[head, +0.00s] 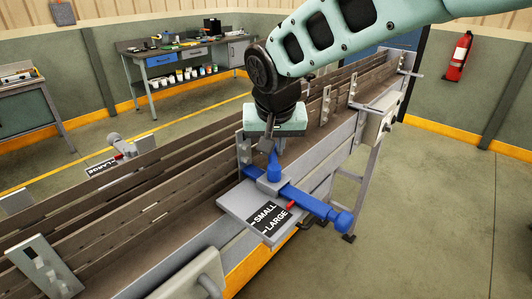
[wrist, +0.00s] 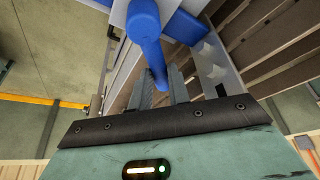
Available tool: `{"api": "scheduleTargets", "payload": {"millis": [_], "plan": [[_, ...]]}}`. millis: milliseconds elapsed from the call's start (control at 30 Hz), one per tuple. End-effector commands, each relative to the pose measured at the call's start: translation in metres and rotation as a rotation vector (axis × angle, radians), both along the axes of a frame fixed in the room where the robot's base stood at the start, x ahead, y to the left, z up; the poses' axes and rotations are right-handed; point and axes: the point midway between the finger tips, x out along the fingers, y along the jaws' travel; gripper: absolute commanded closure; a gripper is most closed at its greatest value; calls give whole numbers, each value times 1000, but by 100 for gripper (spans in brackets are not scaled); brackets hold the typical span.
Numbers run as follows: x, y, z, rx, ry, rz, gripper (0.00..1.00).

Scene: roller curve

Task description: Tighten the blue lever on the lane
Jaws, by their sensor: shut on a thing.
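The blue lever (head: 274,172) stands up from a grey block on the side bracket of the lane. It also shows in the wrist view (wrist: 147,40), where its narrow end reaches between my fingers. My gripper (head: 270,152) points down over the bracket and is shut on the lever's end; its fingers also show in the wrist view (wrist: 161,86). A blue sliding bar (head: 313,205) with a round knob runs through the block, beside the lever. The lane (head: 180,216) has long brown rails. The lever's tip is partly hidden by the fingers.
Another adjuster (head: 133,147) sits on the lane's far side. Grey upright brackets (head: 326,104) line the rails. The floor at right (head: 440,220) is clear.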

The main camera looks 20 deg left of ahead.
Motion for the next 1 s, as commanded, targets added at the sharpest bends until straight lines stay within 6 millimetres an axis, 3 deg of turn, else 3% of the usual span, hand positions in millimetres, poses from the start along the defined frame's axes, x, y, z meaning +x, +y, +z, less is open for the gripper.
{"api": "scheduleTargets", "payload": {"millis": [600, 1000], "plan": [[3, -28, 0, 1, -2, -552, 100], [0, -38, 1, 2, -1, -745, 100]]}}
